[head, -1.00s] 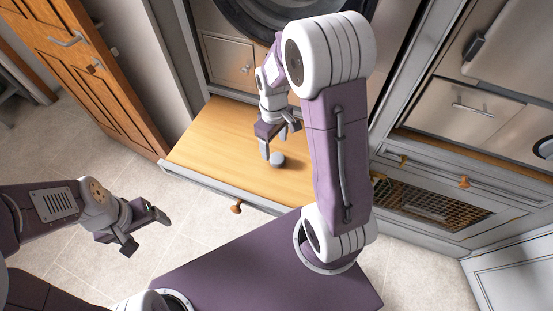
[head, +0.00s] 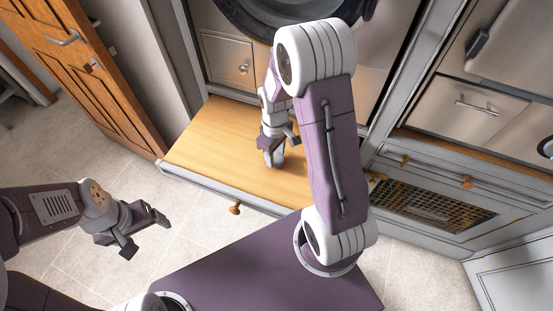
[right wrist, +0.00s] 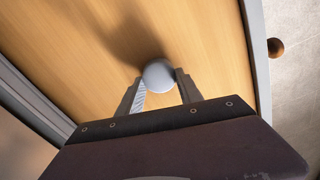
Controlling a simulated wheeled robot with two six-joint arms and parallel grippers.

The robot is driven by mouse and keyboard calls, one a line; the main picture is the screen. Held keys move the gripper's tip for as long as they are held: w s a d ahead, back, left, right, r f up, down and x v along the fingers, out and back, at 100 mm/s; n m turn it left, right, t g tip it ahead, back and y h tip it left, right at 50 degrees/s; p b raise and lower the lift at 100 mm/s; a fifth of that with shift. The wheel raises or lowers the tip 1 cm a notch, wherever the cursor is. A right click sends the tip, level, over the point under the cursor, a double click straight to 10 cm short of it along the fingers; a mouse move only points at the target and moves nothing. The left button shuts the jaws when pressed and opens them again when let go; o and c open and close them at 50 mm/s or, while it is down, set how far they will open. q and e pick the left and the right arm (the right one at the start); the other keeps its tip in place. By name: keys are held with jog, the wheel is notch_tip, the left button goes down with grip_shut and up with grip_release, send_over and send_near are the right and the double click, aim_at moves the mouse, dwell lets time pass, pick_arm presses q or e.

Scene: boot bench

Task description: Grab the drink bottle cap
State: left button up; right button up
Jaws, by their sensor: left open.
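The bottle cap, a small round pale-grey piece, is between the two fingertips of my right gripper (right wrist: 160,78) in the right wrist view (right wrist: 158,74). A finger is at each side of it, and I cannot tell whether both press on it. In the head view my right gripper (head: 275,156) points down at the wooden bench top (head: 215,135), and the cap is mostly hidden there. My left gripper (head: 146,232) is open and empty over the floor, left of the bench.
The bench has a grey front edge and a round wooden knob (head: 235,207). An orange-brown wooden door (head: 100,80) stands to the left. Grey cabinets with a lattice panel (head: 430,207) stand to the right. The bench top's left part is clear.

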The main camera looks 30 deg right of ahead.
aim_at(276, 158)
jog(key=shift+r, duration=0.1)
jog(key=shift+r, duration=0.3)
jog(key=r, duration=0.2)
jog(key=r+p, duration=0.1)
jog(key=r, duration=0.1)
jog(key=shift+s, duration=0.3)
jog(key=s+r+p, duration=0.1)
jog(key=s+r, duration=0.5)
jog(key=s, duration=0.5)
jog(key=shift+d+p, duration=0.3)
jog(key=shift+p, duration=0.1)
